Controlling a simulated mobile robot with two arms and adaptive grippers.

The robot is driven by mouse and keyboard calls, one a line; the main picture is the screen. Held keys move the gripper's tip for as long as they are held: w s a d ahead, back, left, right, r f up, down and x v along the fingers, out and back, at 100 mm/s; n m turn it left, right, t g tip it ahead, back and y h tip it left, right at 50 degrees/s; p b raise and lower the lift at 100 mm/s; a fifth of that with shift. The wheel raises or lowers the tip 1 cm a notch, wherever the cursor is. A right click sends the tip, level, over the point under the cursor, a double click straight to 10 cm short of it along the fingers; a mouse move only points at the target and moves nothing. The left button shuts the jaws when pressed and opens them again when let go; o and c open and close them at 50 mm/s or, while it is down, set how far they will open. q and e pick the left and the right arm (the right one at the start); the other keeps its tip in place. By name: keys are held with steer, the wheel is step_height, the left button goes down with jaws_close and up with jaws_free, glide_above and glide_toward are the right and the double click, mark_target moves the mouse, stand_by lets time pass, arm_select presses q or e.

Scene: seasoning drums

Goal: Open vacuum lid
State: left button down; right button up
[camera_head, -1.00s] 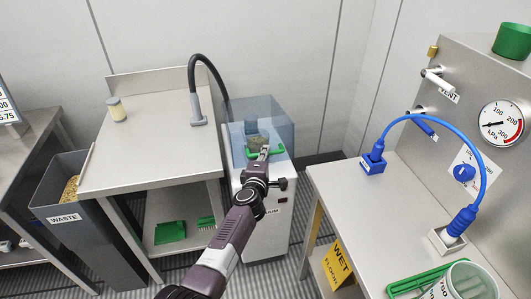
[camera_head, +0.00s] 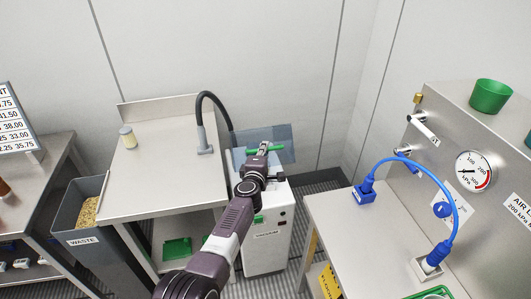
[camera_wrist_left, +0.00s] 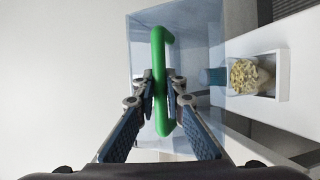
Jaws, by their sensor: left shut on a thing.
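The vacuum machine (camera_head: 264,250) is a white cabinet standing between the two benches. Its clear bluish lid (camera_head: 278,132) appears tilted up at the top of the cabinet. The lid also shows as a see-through panel in the left wrist view (camera_wrist_left: 195,45). My left gripper (camera_head: 264,149) is at the lid's front edge, shut on the green handle (camera_head: 280,148). In the left wrist view, the handle (camera_wrist_left: 158,50) passes between the fingertips (camera_wrist_left: 161,90). The inside of the machine is mostly hidden behind my arm and gripper. My right gripper is out of view.
A steel bench (camera_head: 160,165) with a grey hose (camera_head: 203,100) and a small jar (camera_head: 128,138) stands left. At right, a bench (camera_head: 335,215) carries a blue hose (camera_head: 452,195) and a gauge panel. A wall closes the back.

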arm_select(q)
steer(key=shift+w+r, duration=0.2)
steer(key=shift+r, duration=0.4)
steer(key=c, duration=2)
jaws_free()
steer(key=shift+f, duration=0.1)
steer(key=shift+o, duration=0.2)
